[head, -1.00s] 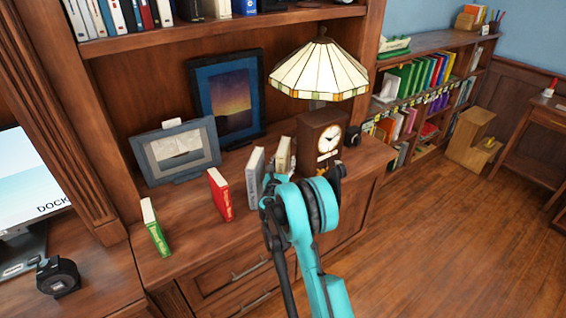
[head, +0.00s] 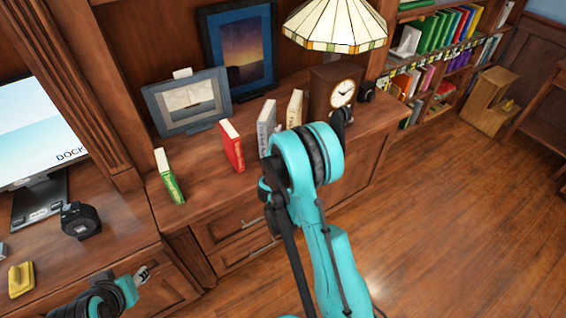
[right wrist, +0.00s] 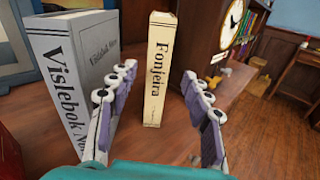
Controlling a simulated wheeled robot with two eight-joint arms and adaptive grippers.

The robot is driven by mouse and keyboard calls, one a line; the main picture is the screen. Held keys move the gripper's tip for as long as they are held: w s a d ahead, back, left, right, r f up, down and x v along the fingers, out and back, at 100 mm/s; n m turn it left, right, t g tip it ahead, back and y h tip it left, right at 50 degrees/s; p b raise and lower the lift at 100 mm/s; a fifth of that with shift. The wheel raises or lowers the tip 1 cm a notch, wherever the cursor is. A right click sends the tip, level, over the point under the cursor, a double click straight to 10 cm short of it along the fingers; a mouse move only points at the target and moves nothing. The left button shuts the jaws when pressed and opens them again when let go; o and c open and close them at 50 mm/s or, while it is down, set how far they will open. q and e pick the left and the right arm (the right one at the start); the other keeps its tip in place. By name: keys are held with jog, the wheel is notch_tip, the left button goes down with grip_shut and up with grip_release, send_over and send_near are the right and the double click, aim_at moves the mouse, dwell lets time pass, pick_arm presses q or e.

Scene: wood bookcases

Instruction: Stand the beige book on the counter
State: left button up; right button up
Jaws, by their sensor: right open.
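The beige book (head: 295,108), titled Fonjeira, stands upright on the wooden counter (head: 200,204), just right of the grey book (head: 266,127). In the right wrist view the beige book (right wrist: 157,70) shows its spine, ahead of and between the spread fingers of my right gripper (right wrist: 158,80). The fingers are open and empty, with gaps on both sides of the book. In the head view my right arm hides most of that gripper and the book's lower part. My left gripper (head: 143,274) is at lower left, away from the books; its jaw opening is too small to judge.
The grey Vislebok book (right wrist: 65,80) stands close by the left finger. A red book (head: 232,146) and a green book (head: 169,177) stand farther left. A clock (head: 335,92) and a lamp (head: 335,24) are right of the beige book. Picture frames stand behind.

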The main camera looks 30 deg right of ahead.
jog(key=s+a+r+m+g+y, duration=0.2)
jog(key=s+a+r+m, duration=0.1)
jog(key=s+m, duration=0.4)
jog(key=s+a+r+m+g+y, duration=0.25)
jog(key=s+r+m, duration=0.2)
jog(key=m, duration=0.35)
jog(key=s+a+f+m+g+y, duration=0.1)
jog(key=s+a+f+m+y, duration=0.2)
jog(key=s, duration=1.5)
jog(key=a+m+y, duration=0.4)
jog(key=a+m, duration=0.4)
jog(key=a, duration=0.3)
jog(key=shift+m+g, duration=0.3)
jog(key=shift+g, duration=0.05)
